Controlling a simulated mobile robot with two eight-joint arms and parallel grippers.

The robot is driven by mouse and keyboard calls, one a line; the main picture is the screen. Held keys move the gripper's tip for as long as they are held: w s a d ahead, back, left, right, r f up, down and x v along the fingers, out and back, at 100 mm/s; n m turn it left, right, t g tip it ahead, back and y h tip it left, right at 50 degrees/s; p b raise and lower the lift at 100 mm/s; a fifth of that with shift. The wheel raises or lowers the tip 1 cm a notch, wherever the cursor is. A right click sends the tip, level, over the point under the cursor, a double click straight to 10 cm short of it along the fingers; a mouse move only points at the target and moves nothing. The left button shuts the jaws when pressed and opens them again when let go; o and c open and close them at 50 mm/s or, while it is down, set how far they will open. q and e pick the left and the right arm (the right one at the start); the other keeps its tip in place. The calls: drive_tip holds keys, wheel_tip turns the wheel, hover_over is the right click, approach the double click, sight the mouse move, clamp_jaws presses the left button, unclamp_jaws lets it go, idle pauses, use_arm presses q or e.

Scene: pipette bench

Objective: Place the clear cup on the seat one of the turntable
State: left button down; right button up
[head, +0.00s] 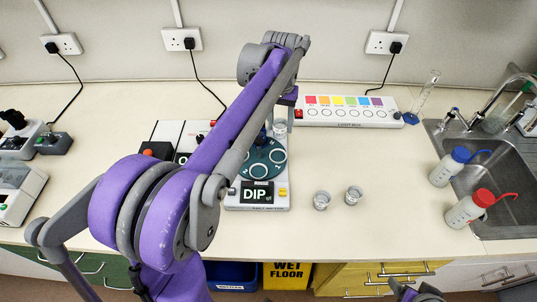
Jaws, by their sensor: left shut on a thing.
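The turntable (258,172) is a teal disc with white ring-marked seats on a white base with a "DIP" display. My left arm reaches over it from the left and hides part of the disc. My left gripper (283,118) is over the disc's back edge, shut on a clear cup (280,129). I cannot tell whether that cup touches the disc. Seat numbers are too small to read. Two more clear cups, one (322,200) and another (354,195), stand on the bench right of the turntable. My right gripper (415,293) shows only partly at the bottom edge.
A control box (348,113) with coloured squares lies behind, right of the turntable. A measuring cylinder (424,95) stands beside it. A blue-capped bottle (449,167) and a red-capped bottle (468,209) stand by the sink (505,200). The bench front right of the cups is clear.

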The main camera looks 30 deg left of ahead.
use_arm(q)
drive_tip(key=shift+a+f, duration=0.1)
drive_tip(key=shift+f, duration=0.2)
wheel_tip(320, 180, down, 9)
drive_tip(key=shift+f, duration=0.2)
drive_tip(key=c, duration=0.6)
unclamp_jaws()
drive_tip(key=shift+f+b, duration=0.15)
drive_tip(key=shift+b, duration=0.15)
